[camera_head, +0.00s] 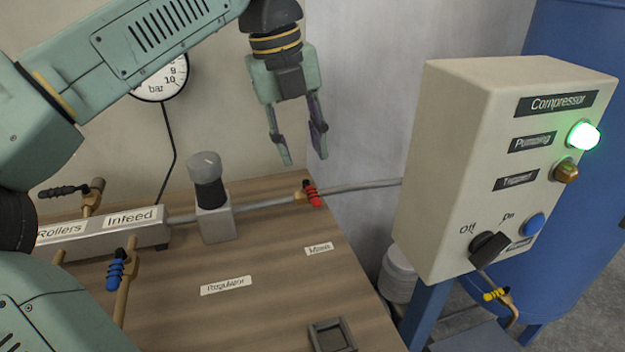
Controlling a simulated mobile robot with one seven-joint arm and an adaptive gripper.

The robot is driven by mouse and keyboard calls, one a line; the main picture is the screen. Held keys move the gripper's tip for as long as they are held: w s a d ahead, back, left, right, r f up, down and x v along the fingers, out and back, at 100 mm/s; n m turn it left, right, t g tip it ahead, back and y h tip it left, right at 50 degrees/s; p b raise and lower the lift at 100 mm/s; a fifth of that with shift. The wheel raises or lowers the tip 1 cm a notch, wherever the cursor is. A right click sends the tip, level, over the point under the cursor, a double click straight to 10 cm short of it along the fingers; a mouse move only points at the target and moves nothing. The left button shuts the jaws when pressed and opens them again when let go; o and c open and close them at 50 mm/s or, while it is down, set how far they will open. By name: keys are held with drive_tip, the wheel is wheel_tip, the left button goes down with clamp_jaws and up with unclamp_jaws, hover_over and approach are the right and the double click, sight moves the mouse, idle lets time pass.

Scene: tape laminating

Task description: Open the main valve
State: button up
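The main valve (312,194) has a red handle and sits on the grey pipe at the right part of the wooden worktop, behind a label (319,248) that seems to read "Main". Its red handle appears to lie across the line of the pipe. My gripper (303,159) hangs above the valve, fingers pointing down. The fingers are apart, with nothing between them. The fingertips appear just above the red handle in the picture; the exact gap is hard to tell.
A regulator (209,190) with a dark knob stands left on the same pipe (360,186). A blue-handled valve (117,272) and manifold (140,232) are further left. The cream compressor box (450,170), its green lamp (582,136) lit, stands right. The worktop's front middle is mostly clear.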

sight(314, 196)
drive_tip(key=f, duration=0.3)
drive_tip(key=d+f, duration=0.1)
drive_tip(key=f, duration=0.5)
drive_tip(key=shift+w+d+p, duration=0.2)
drive_tip(key=shift+d+p, duration=0.15)
drive_tip(key=shift+p, duration=0.05)
drive_tip(key=shift+c, duration=0.3)
clamp_jaws()
